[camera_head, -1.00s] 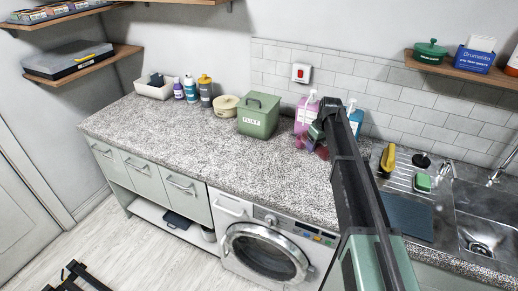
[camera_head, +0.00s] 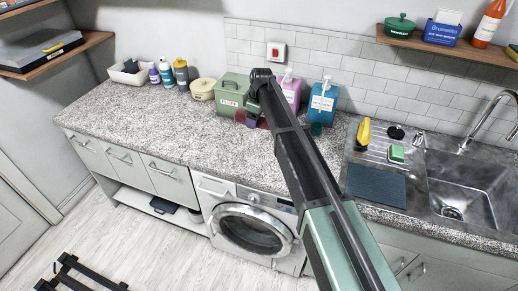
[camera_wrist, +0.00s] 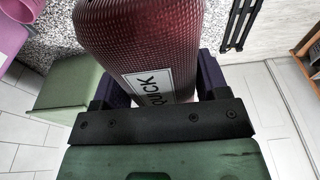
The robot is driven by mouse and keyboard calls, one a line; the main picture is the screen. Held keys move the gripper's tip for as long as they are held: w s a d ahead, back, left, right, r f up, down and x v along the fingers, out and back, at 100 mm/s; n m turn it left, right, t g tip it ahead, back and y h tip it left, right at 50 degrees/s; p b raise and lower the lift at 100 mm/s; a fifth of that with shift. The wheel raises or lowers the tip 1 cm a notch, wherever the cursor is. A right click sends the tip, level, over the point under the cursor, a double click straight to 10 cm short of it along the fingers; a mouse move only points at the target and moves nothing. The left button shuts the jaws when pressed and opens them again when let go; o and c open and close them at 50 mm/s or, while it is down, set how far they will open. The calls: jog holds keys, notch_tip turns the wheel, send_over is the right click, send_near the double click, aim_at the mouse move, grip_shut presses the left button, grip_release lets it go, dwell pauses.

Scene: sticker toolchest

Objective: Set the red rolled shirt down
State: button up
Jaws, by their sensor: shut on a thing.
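The red rolled shirt (camera_wrist: 145,38) fills the middle of the wrist view as a dark red, fine-textured roll with a white label reading "QUICK". My gripper (camera_wrist: 155,95) is shut on it, with a dark purple finger at each side. In the head view my gripper (camera_head: 252,113) is over the back of the speckled counter (camera_head: 160,122), in front of the green FLUFF bin (camera_head: 231,92). Only a small red part of the shirt (camera_head: 263,124) shows there, partly hidden by my arm. I cannot tell whether it touches the counter.
A pink bottle (camera_head: 291,90) and a blue bottle (camera_head: 322,104) stand right of the bin. A cream round pot (camera_head: 203,90) and several bottles stand left of it. The sink (camera_head: 460,187) is at the right. The counter's front left is clear.

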aim_at(259, 127)
notch_tip(259, 127, down, 16)
jog(key=b, duration=1.4)
jog(key=shift+f, duration=0.25)
jog(key=shift+r+p, duration=0.3)
jog(key=shift+f, duration=0.25)
jog(key=o, duration=1)
jog(key=shift+r, duration=0.15)
jog(key=r+p, duration=0.4)
jog(key=d+r+p, duration=0.1)
jog(key=r+p, duration=0.7)
jog(key=shift+s+d+r, duration=0.2)
jog(key=shift+s+d, duration=0.05)
jog(key=shift+d, duration=0.1)
jog(key=shift+f, duration=0.2)
